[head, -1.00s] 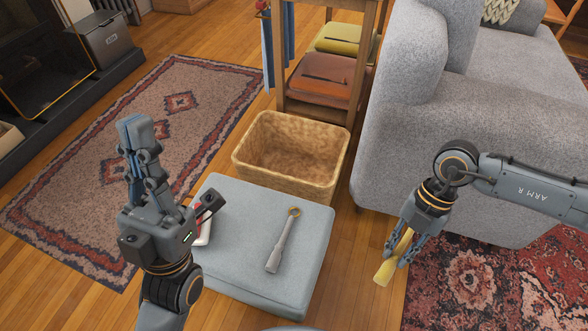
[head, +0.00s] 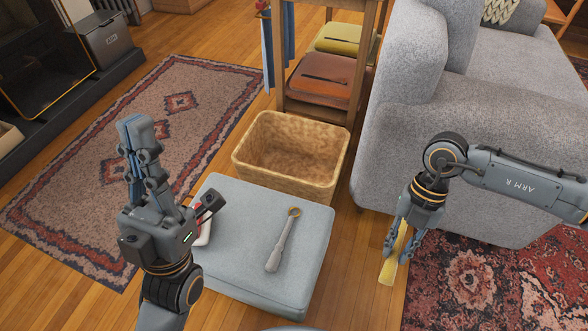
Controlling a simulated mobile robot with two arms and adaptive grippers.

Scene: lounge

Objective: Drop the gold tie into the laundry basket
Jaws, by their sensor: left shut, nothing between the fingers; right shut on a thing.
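The gold tie (head: 388,270) hangs from my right gripper (head: 399,246), which is shut on it above the wooden floor, between the ottoman and the red patterned rug. The laundry basket (head: 243,170) is a tan woven box, open at the top and empty as far as I see, behind the ottoman and up-left of my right gripper. My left gripper (head: 134,134) is shut and empty, raised at the left with its fingers pointing up, left of the basket.
A blue-grey ottoman (head: 235,226) stands in front of the basket with a grey-handled tool (head: 280,244) on it. A white and red object on its left edge is partly hidden. A grey sofa (head: 450,150) stands right of the basket. A wooden shelf (head: 345,85) with folded items stands behind it.

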